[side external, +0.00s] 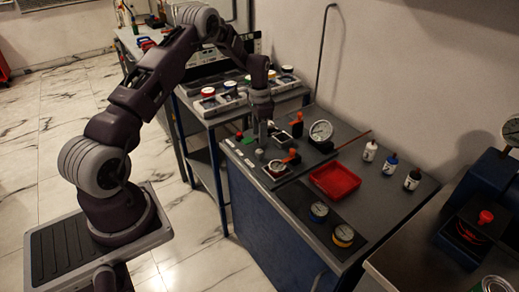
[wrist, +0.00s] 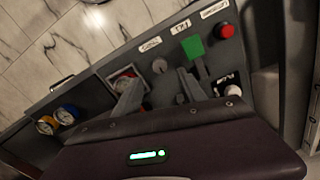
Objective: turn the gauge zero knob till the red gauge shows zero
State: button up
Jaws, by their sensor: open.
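In the wrist view the red gauge (wrist: 122,77) is partly covered by my left finger. A small round grey knob (wrist: 160,65) is on the panel beside the gauge; in the side view it seems to be the pale knob (side external: 259,153). My gripper (side external: 262,137) points down above the panel. In the wrist view my gripper (wrist: 160,77) is open, its fingertips apart with the knob showing between and beyond them. I cannot tell whether they touch it.
A green square (wrist: 194,47) and a red button (wrist: 227,31) are near the knob. An orange-handled part (side external: 292,155) stands by the gauge.

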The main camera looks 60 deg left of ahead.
aim_at(260, 151)
notch_tip(260, 151, down, 7)
jog(key=shift+f, duration=0.1)
grip_shut()
